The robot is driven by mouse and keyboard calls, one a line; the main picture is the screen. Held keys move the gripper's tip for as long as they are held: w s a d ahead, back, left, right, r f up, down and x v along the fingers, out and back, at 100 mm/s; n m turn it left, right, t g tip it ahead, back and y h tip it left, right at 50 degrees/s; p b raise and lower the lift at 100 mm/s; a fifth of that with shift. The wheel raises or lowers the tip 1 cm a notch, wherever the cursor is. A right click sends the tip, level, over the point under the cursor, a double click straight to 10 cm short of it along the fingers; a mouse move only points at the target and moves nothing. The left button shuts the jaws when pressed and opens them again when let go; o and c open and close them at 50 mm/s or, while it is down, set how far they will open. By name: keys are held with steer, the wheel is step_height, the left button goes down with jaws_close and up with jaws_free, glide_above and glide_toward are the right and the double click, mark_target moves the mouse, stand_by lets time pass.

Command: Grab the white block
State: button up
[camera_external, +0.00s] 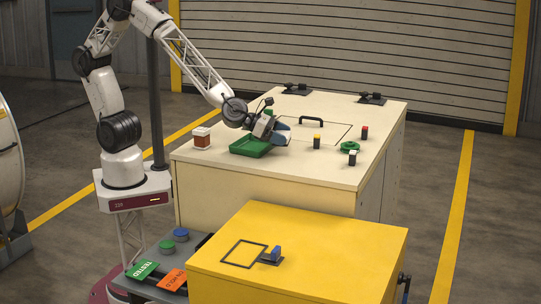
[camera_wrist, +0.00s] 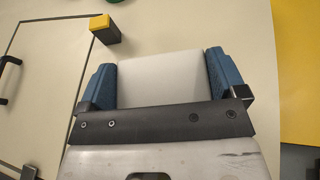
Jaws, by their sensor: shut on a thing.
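The white block (camera_wrist: 160,78) fills the space between the two blue fingers of my gripper (camera_wrist: 161,82) in the wrist view. The fingers press on its left and right sides, so my gripper is shut on it. The block's lower end is hidden behind the dark gripper bar. In the external view my gripper (camera_external: 279,131) is low over the pale cabinet top, just right of the green tray (camera_external: 250,148). The block is too small and covered there to make out clearly.
On the pale cabinet (camera_external: 225,163) stand a yellow-topped black post (camera_external: 316,141), a red-topped post (camera_external: 364,132), a white-topped post (camera_external: 350,157), a green ring (camera_external: 346,147) and a red-and-white box (camera_external: 201,138). A black handle (camera_external: 325,119) lies behind. A yellow cabinet (camera_external: 345,250) stands in front.

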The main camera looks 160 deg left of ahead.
steer(key=shift+s+d+r, duration=0.2)
steer(key=shift+s+d, duration=1.4)
steer(key=shift+s, duration=0.2)
steer(key=shift+w+d, duration=0.1)
